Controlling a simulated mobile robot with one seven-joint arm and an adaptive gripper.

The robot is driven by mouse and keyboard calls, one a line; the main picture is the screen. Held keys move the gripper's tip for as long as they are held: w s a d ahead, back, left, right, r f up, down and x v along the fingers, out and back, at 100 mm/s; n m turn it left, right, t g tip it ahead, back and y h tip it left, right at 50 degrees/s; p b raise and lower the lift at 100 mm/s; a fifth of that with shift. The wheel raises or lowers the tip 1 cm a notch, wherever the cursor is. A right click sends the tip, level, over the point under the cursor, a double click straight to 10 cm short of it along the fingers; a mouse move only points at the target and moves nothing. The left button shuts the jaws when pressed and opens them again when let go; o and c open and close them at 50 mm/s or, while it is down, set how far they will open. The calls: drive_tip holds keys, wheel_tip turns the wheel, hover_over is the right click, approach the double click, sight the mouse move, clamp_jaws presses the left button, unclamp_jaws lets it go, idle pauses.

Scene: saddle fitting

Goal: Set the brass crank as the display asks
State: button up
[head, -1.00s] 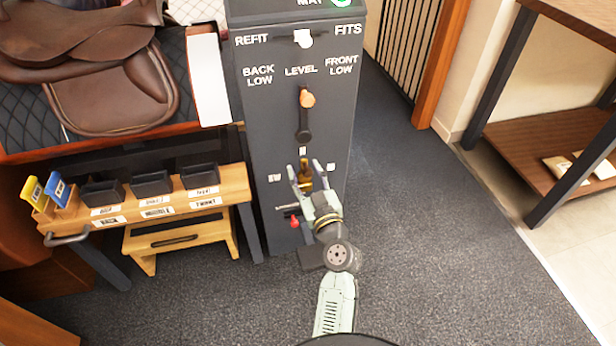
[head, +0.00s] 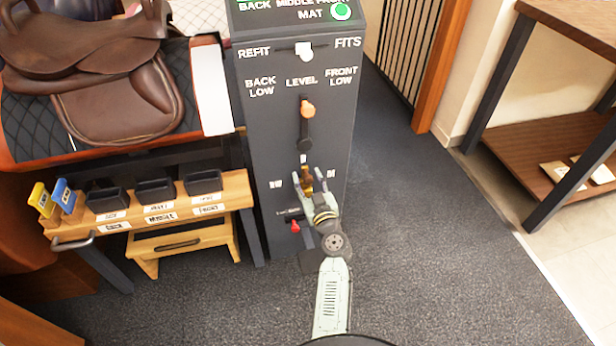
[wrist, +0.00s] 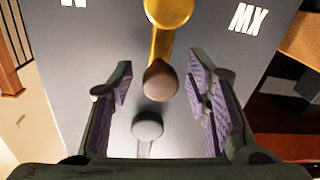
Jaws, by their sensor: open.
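The brass crank (head: 306,173) is on the front of the dark grey column, below the level lever. In the wrist view its brass arm (wrist: 168,30) points down from the hub at the top edge to a dark brown knob (wrist: 160,82). My gripper (head: 312,180) is open at the crank. In the wrist view my gripper (wrist: 160,90) has one finger on each side of the knob, with gaps on both sides. The display (head: 290,12) tops the column. Its visible part reads BACK, MIDDLE, FRONT and MAT, with a green circle; the rest is cut off.
An orange-knobbed level lever (head: 306,110) and a white-knobbed slider (head: 304,50) sit above the crank. A red knob (head: 295,226) is below. A wooden bench (head: 240,188) with black bins is left. Carpet to the right (head: 430,230) is clear.

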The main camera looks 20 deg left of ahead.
drive_tip(key=shift+w+a, duration=0.1)
drive_tip(key=shift+c, duration=0.3)
clamp_jaws()
idle(0.6)
